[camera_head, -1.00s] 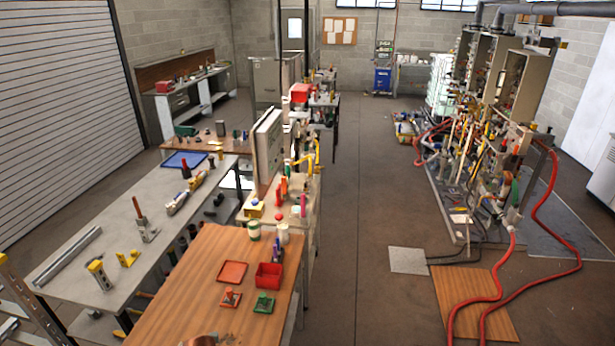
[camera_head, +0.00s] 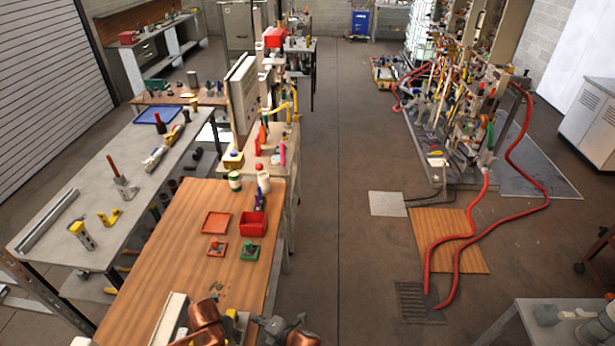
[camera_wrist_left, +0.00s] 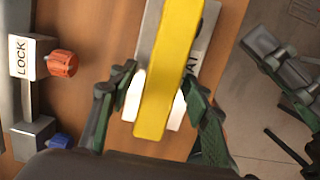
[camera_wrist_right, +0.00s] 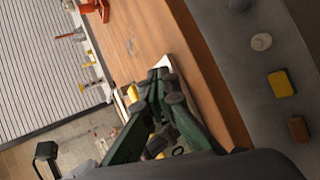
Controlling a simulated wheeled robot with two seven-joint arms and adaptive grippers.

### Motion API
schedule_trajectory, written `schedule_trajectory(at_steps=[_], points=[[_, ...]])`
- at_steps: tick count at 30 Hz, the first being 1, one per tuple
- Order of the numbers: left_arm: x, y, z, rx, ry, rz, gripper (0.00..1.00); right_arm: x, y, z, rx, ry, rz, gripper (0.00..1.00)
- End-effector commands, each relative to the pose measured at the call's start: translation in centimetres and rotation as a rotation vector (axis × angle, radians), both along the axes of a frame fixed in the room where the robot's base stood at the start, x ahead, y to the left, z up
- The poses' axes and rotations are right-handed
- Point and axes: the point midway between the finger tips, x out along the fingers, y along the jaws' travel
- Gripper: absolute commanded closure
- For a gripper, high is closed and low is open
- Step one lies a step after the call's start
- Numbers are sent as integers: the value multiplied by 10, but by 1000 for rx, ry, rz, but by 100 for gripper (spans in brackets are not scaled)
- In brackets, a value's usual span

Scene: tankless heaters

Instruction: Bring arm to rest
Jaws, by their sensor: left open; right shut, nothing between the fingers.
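In the left wrist view my left gripper (camera_wrist_left: 158,90) is open, with its dark green fingers on either side of a long yellow bar (camera_wrist_left: 170,65). The bar lies over a pale plate on wood; I cannot tell whether the fingers touch it. In the right wrist view my right gripper (camera_wrist_right: 158,78) is shut and empty, its fingertips together above the wooden table (camera_wrist_right: 190,45). In the head view my right gripper (camera_head: 285,328) shows as grey parts at the bottom edge. I cannot make out my left gripper there.
A box marked LOCK (camera_wrist_left: 25,57) with a red knob (camera_wrist_left: 62,63) sits beside the left gripper. A red bin (camera_head: 252,224) and red tray (camera_head: 216,223) stand farther back. The floor aisle (camera_head: 335,200) is clear.

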Motion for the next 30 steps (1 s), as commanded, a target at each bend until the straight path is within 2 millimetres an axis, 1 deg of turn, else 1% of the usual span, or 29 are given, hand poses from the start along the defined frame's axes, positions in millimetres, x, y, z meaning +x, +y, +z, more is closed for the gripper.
schedule_trajectory(at_steps=[4,14,17,21,30], points=[[0,0,0,0,1,0,56,1,4,-1,-2,0,-1,100],[0,0,0,0,0,0,56,1,3,-1,-3,0,-1,100],[0,0,0,0,0,0,56,0,-3,-1,-3,0,-1,100],[0,0,3,0,-1,0,56,-1,-21,-1,-3,0,-1,100],[-8,1,60,0,-4,-2,56,-1,-20,0,-1,0,-1,100]])
